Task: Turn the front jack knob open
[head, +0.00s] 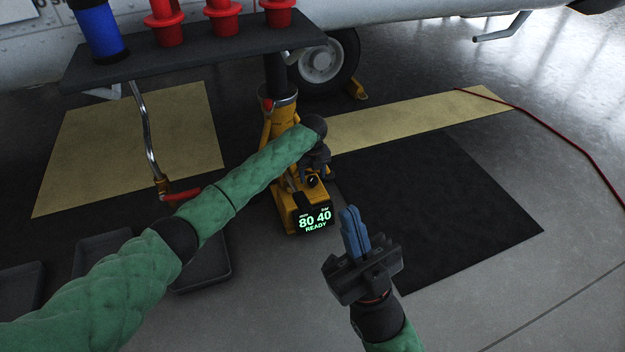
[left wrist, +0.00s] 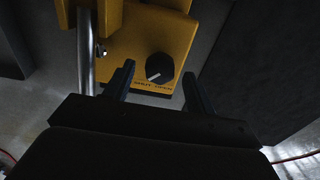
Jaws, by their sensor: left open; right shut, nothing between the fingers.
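The yellow front jack (head: 282,120) stands under the aircraft, with a lit display (head: 315,219) reading 80 40 READY. Its round black knob (head: 312,181) is on the jack's base; it also shows in the left wrist view (left wrist: 159,68). The knob's white mark points to the lower left, towards the SHUT side of a SHUT/OPEN label. My left gripper (head: 316,170) is open at the jack. In the left wrist view its fingers (left wrist: 157,85) appear on either side of the knob, apart from it. My right gripper (head: 352,222) is shut and empty, right of the display.
A dark shelf (head: 190,58) with red plugs and a blue cylinder is above the jack. A metal crank (head: 147,130) with a red grip is left. Dark trays (head: 205,268) lie lower left. A red hose (head: 565,140) crosses the right floor. The black mat (head: 440,200) is clear.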

